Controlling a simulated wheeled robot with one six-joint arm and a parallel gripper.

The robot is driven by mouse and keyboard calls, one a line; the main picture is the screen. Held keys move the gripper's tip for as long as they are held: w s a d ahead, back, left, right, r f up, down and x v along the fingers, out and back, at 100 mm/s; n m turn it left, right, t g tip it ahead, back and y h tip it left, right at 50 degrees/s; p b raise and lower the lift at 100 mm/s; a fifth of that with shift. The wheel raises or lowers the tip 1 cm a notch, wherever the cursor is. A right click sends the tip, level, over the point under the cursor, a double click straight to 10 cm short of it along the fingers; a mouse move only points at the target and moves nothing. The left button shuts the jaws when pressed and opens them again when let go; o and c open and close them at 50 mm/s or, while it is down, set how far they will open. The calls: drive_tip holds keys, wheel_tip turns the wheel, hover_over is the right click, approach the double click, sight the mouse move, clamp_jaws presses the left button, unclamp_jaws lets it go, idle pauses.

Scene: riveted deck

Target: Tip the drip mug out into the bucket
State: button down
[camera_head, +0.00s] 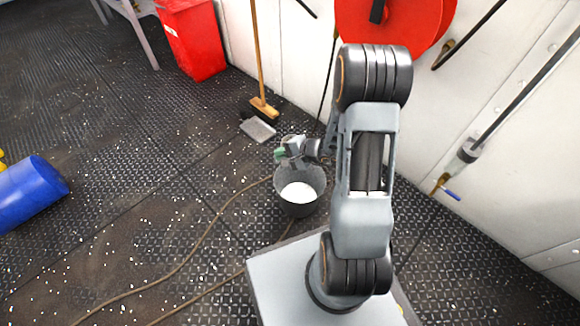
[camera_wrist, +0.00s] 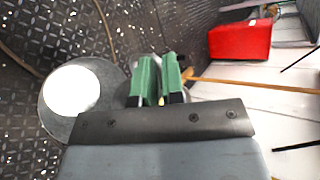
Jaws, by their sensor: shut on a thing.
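My gripper (camera_head: 284,152) hangs just above the far rim of the dark grey bucket (camera_head: 278,180). The bucket stands on the deck and has a white surface inside. In the wrist view the bucket (camera_wrist: 87,122) is left of the green fingers (camera_wrist: 160,80). The fingers are shut on the drip mug (camera_wrist: 134,61), a small greyish rounded shape mostly hidden behind them. The mug's tilt and its contents cannot be made out.
A broom (camera_head: 259,60) and a grey dustpan (camera_head: 257,129) are beyond the bucket. A red bin (camera_head: 192,40) stands along the white wall. A brown hose (camera_head: 200,238) crosses the deck. A blue drum (camera_head: 30,193) lies at left, with open deck between.

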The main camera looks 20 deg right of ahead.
wheel_tip(320, 180, down, 4)
drive_tip(key=s+n+g+y, duration=0.1)
drive_tip(key=s+g+y, duration=0.1)
drive_tip(key=s, duration=0.1)
drive_tip(key=w+d+m+y, duration=0.1)
drive_tip(key=d+m+y, duration=0.1)
drive_tip(key=w+d+m+y+b, duration=0.1)
drive_tip(key=d+m+y, duration=0.1)
drive_tip(key=y, duration=0.1)
drive_tip(key=d+m+t+y+b, duration=0.1)
drive_tip(key=d+m+y, duration=0.1)
drive_tip(key=m, duration=0.1)
drive_tip(key=shift+w+d+f+y, duration=0.1)
drive_tip(key=shift+w+d+y, duration=0.05)
drive_tip(key=shift+w+y, duration=0.25)
drive_tip(key=shift+w+d+m+t+y+b, duration=0.4)
drive_tip(key=shift+d+m+t, duration=0.3)
drive_tip(key=shift+m, duration=0.3)
drive_tip(key=shift+w+d+m+t+y+b, duration=0.35)
drive_tip(key=shift+d+m+t, duration=0.3)
drive_tip(key=shift+m, duration=0.35)
idle(0.4)
